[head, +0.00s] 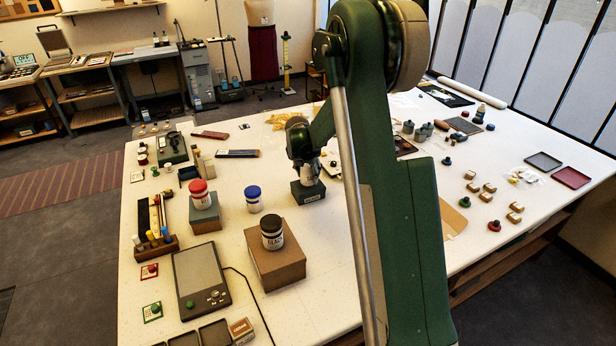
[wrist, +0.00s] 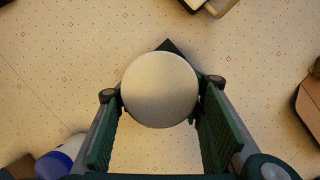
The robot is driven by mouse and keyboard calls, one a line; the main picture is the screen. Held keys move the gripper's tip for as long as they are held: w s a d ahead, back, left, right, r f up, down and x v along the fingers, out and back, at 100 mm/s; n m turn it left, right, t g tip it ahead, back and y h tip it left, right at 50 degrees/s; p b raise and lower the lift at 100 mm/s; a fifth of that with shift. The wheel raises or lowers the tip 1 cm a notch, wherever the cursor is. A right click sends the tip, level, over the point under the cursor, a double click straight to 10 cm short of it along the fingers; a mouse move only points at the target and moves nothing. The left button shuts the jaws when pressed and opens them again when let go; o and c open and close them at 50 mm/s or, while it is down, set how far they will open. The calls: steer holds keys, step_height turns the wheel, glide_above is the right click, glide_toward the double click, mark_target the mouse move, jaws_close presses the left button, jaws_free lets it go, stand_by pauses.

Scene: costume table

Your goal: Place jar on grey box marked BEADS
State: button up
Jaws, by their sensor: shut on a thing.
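My gripper (head: 307,172) is shut on a jar with a pale round lid; the lid (wrist: 160,90) fills the space between the two green fingers in the wrist view. In the head view the jar (head: 308,177) looks whitish and upright, partly hidden by my gripper. It is directly over a dark grey box (head: 308,193) with a small white label too small to read surely. The jar's bottom appears at the box top; I cannot tell whether it touches. In the wrist view a dark corner of the box (wrist: 168,45) shows beyond the lid.
A blue-lidded jar (head: 253,199) stands on the table left of the grey box. A red-lidded jar (head: 199,193) sits on another grey box (head: 204,219). A black-lidded jar (head: 272,233) sits on a cardboard box (head: 277,268). Free tabletop lies in front of the dark grey box.

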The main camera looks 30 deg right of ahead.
mark_target(306, 167)
steer(key=shift+f, duration=0.55)
steer(key=shift+f, duration=0.2)
steer(key=o, duration=1)
steer(key=shift+r, duration=0.2)
steer(key=shift+b+v, duration=0.3)
steer(key=shift+v, duration=5.65)
steer(key=shift+r, duration=0.1)
